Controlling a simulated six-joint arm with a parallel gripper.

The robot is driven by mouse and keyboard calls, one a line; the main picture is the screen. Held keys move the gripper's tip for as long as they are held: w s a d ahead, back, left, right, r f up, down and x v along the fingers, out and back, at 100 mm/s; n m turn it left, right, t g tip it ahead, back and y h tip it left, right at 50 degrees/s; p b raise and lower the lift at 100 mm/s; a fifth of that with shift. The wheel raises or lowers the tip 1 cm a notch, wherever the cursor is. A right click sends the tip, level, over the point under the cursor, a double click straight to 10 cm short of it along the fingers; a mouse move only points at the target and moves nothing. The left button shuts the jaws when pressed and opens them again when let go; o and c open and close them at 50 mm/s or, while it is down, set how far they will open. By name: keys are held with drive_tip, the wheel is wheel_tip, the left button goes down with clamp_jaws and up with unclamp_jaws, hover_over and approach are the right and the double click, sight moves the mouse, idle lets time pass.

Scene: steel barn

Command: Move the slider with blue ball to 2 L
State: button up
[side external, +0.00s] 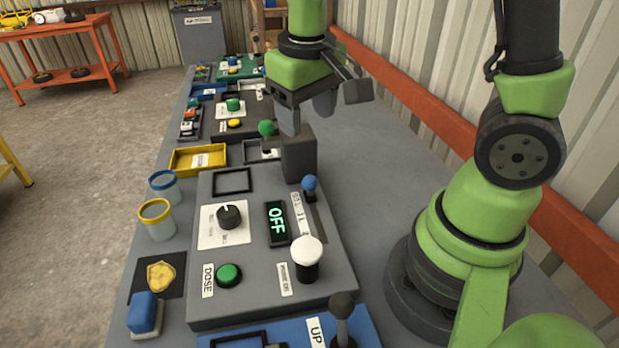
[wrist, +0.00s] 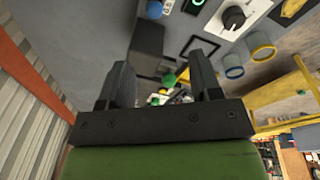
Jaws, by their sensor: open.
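The slider with the blue ball (side external: 310,183) stands at the far end of a dark slot (side external: 321,217) on the grey panel (side external: 250,285). A partly legible white label strip (side external: 299,212) runs along the slot. The blue ball also shows at the top of the wrist view (wrist: 154,9). My gripper (side external: 307,116) is open and empty, above and beyond the ball, over a dark upright block (side external: 299,158). In the wrist view my gripper (wrist: 160,60) has its fingers spread, with the block (wrist: 147,42) between and beyond them. The gripper does not touch the slider.
A black knob (side external: 230,216), a green button (side external: 229,274) and a white-topped knob (side external: 306,254) are on the panel. A green ball (side external: 266,128) stands behind. Two cups (side external: 157,218) stand left. The bench right of the panel is clear.

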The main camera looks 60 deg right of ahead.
drive_tip(key=g+h, duration=0.1)
approach(309, 178)
drive_tip(key=shift+n, duration=0.4)
drive_tip(key=f, duration=0.3)
drive_tip(key=d+f, duration=0.1)
drive_tip(key=f, duration=0.2)
drive_tip(key=d+f, duration=0.1)
drive_tip(key=f, duration=0.3)
drive_tip(key=shift+f, duration=0.1)
drive_tip(key=shift+c, duration=0.4)
